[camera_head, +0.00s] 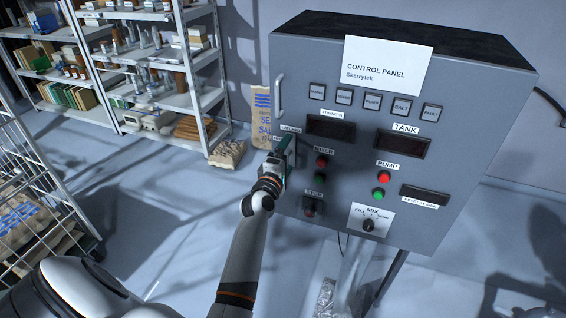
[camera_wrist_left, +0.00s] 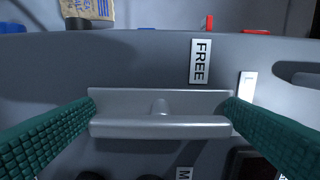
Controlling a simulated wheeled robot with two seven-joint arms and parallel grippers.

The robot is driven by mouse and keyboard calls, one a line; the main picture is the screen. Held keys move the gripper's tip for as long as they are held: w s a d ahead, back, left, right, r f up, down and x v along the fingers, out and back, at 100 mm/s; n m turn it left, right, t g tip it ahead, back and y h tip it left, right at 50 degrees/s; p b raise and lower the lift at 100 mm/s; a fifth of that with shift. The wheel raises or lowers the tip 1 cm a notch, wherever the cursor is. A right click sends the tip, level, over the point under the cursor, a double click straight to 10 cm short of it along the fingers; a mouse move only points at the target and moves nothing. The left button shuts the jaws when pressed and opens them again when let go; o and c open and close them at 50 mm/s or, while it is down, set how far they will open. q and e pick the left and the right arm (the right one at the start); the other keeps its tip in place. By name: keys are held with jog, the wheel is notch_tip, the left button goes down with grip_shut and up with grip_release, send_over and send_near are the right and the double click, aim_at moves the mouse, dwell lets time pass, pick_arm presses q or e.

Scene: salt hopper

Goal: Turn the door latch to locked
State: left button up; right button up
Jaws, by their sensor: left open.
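The door latch (camera_wrist_left: 160,127) shows in the left wrist view as a grey metal bar on a short stem, lying level across the picture. A white label reading FREE (camera_wrist_left: 200,61) is above it to the right. My left gripper (camera_wrist_left: 162,108) is open, with its green ridged fingers at the two ends of the bar; I cannot tell whether they touch it. In the head view my left gripper (camera_head: 284,152) is at the left side of the control panel (camera_head: 460,92) and hides the latch. My right gripper is not in view.
A vertical door handle (camera_head: 279,96) is above my gripper. Buttons, including the red pump button (camera_head: 383,177), and the mix knob (camera_head: 368,226) are to the right. Shelving (camera_head: 165,62) and sacks (camera_head: 228,154) stand behind left. Floor between is clear.

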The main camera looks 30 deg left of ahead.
pick_arm(q)
jog(key=v, duration=1.1)
jog(key=shift+s+p, duration=0.4)
jog(key=shift+p, duration=0.05)
jog(key=shift+f, duration=0.15)
